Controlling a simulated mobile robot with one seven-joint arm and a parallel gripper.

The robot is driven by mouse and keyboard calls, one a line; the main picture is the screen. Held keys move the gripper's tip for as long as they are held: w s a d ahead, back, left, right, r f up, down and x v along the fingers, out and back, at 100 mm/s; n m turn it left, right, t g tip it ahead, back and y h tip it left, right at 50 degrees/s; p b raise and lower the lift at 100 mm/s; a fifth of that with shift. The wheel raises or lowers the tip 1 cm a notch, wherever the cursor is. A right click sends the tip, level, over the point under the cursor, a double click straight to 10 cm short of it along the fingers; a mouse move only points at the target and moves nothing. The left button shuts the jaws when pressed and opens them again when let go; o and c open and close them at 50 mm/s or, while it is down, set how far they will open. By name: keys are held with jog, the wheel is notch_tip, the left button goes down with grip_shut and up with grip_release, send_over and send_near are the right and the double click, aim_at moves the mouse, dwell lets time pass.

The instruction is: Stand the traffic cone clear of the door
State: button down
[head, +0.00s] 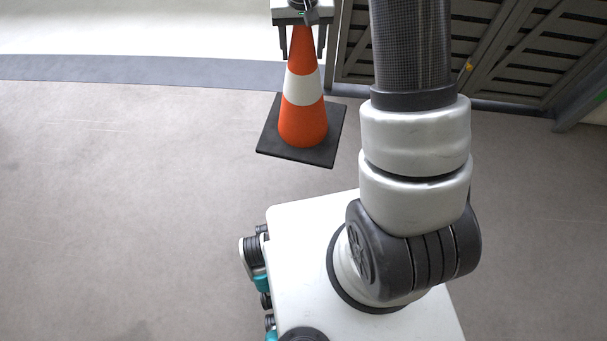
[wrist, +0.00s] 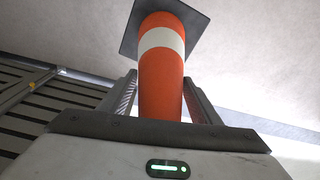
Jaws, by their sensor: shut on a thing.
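The orange traffic cone (head: 303,118) has a white band and a square black base. It is in the upper middle of the head view, with its base down and a little tilted. My gripper (head: 302,45) is at the cone's top, with a finger on each side, shut on it. In the wrist view the cone (wrist: 161,75) runs away between the two fingers of my gripper (wrist: 160,98), its base at the far end. The cone's tip is hidden by the gripper. I cannot tell for sure whether the base touches the floor. The slatted door panel (head: 500,45) stands right of the cone.
The grey floor (head: 130,180) is clear to the left. A darker strip (head: 130,70) crosses the floor behind the cone, with a bright area beyond. A frame post (head: 575,112) stands at the right edge. The slatted panel also shows at left in the wrist view (wrist: 25,105).

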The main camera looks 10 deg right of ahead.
notch_tip(320, 180, down, 47)
jog(key=s+m+g+h+b, duration=0.1)
jog(key=m+b, duration=0.6)
jog(key=m, duration=0.9)
jog(key=shift+s+d, duration=0.35)
jog(key=shift+s, duration=0.3)
jog(key=shift+r, duration=0.1)
jog(key=c, duration=1)
grip_release()
jog(key=shift+s+f, duration=0.1)
jog(key=shift+f, duration=0.1)
jog(key=shift+c, duration=0.2)
jog(key=o, duration=0.4)
jog(key=shift+r, duration=0.15)
